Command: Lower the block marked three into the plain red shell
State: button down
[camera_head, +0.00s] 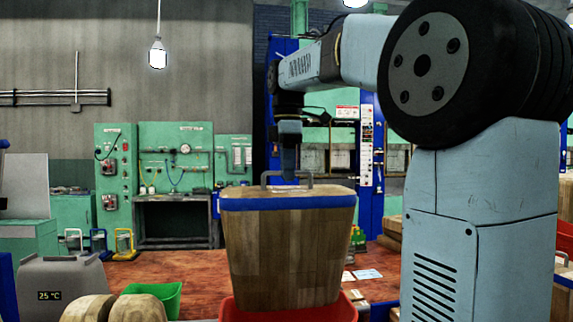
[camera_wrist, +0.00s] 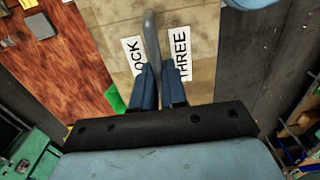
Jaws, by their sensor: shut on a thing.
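The block marked three (camera_head: 285,255) is a large wooden block with a blue band near its top and a grey handle. Its label reads "BLOCK THREE" in the wrist view, split by the handle (camera_wrist: 152,40). My gripper (camera_head: 288,178) points down and is shut on the handle; its fingers (camera_wrist: 160,70) flank the bar. The block hangs upright. The red shell (camera_head: 345,309) shows at the bottom edge of the head view, on both sides of the block's lower end. Most of the shell is hidden or out of frame, so I cannot tell whether the block's bottom is inside it.
A green shell (camera_head: 165,297) stands left of the block on the reddish-brown worktop (camera_head: 185,270). Round wooden pieces (camera_head: 90,308) and a grey unit reading 25 °C (camera_head: 62,280) lie further left. Papers (camera_head: 367,274) lie to the right. Small handled items (camera_head: 100,243) stand behind.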

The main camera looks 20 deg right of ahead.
jog(key=shift+f, duration=12.75)
jog(key=c, duration=1.1)
grip_release()
jog(key=shift+f, duration=0.1)
notch_tip(320, 180, up, 14)
jog(key=shift+f, duration=0.15)
